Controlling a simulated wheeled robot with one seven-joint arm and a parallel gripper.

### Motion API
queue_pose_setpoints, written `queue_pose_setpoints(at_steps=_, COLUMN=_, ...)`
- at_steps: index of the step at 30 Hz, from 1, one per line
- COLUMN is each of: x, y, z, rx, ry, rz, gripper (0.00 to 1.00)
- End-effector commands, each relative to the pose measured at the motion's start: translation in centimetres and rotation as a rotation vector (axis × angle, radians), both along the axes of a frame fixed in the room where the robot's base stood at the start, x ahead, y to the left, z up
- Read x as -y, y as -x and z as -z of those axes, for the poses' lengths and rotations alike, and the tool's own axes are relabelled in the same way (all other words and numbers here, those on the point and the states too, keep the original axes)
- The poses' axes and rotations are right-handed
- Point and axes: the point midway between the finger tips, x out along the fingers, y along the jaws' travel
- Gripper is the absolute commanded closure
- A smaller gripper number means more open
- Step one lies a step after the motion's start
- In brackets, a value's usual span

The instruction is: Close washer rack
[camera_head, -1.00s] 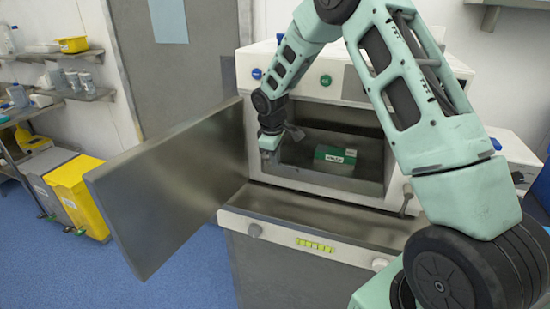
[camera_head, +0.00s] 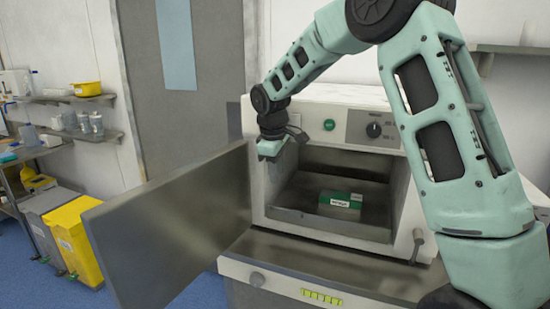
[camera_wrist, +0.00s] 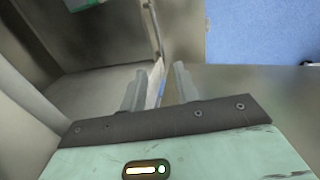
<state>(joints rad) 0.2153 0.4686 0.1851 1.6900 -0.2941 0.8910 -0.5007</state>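The washer (camera_head: 402,190) is a white cabinet with a dark metal chamber. Its metal door (camera_head: 175,225) stands wide open to the left. The rack (camera_head: 300,213) appears as a flat grey tray low inside the chamber, and a green-and-white box (camera_head: 340,203) rests on it. How far in the rack sits is hard to tell. My gripper (camera_head: 270,152) is at the upper left of the chamber opening, above and left of the box. In the wrist view my gripper (camera_wrist: 158,85) has its fingers apart with nothing held between them. The door's inner face (camera_wrist: 260,110) lies to the right there.
A lower metal ledge (camera_head: 320,268) juts out below the chamber. Yellow and grey bins (camera_head: 75,235) stand on the floor at the left. Wall shelves with bottles (camera_head: 85,122) are behind them.

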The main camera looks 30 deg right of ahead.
Motion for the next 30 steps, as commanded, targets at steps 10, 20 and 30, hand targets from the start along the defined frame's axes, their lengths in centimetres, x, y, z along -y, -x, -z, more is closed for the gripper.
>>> queue_pose_setpoints(at_steps=10, x=-0.8, y=0.5, z=-5.0, rx=0.000, ry=0.001, rz=-0.001, gripper=0.69)
queue_pose_setpoints(at_steps=20, x=-0.8, y=0.6, z=-5.5, rx=-0.001, ry=0.001, rz=-0.001, gripper=0.69)
queue_pose_setpoints(at_steps=30, x=-0.7, y=-0.5, z=-3.2, rx=0.048, ry=-0.001, rz=-0.034, gripper=1.00)
